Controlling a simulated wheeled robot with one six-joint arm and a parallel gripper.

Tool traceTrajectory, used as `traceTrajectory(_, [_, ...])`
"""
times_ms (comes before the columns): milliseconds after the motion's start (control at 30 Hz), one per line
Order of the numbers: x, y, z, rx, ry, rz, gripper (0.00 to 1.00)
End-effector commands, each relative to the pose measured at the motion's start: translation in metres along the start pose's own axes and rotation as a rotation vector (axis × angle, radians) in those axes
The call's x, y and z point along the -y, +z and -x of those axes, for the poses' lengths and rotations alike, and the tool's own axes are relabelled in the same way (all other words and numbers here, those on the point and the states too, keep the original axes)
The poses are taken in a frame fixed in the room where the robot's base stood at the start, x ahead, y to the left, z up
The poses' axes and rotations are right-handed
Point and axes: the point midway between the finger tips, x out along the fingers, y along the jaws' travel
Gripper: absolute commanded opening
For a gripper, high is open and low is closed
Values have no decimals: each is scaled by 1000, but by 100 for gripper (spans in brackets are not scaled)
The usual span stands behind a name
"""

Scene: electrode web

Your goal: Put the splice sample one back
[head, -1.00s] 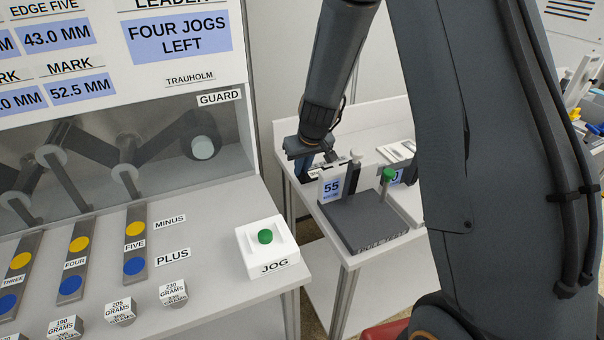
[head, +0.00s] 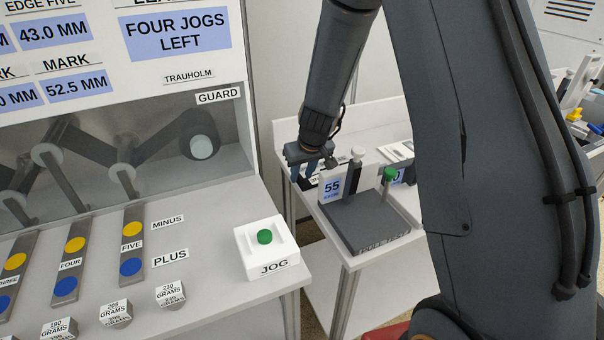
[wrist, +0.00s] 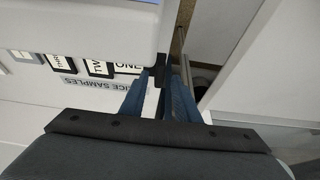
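My gripper (head: 312,178) points down over the bench, left of the gauge stand. In the wrist view its two blue fingers (wrist: 163,90) stand a little apart, with a dark narrow piece between their tips. I cannot tell whether that piece is gripped or lies beyond. The tag reading ONE (wrist: 128,69) is just left of the fingertips and partly hidden. It ends a row beside the tags TWO (wrist: 99,68) and THREE (wrist: 60,62), along the label SPLICE SAMPLES (wrist: 92,80). I cannot tell whether ONE marks a sample or an empty place.
The gauge stand (head: 368,222) with its display reading 55 (head: 331,189) and a green-topped post (head: 389,174) stands close right of my gripper. The white machine bench with the green JOG button (head: 264,236) is at the left. Bench (head: 385,118) behind is mostly clear.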

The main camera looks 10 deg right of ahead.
Motion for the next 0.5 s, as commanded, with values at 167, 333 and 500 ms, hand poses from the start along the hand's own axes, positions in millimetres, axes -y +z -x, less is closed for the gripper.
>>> traceTrajectory(167, [0, -1, 2, 0, 0, 0, 29])
traceTrajectory(333, [0, -3, 24, -5, 1, 1, 29])
traceTrajectory(500, [0, -3, 57, -4, 1, 1, 29])
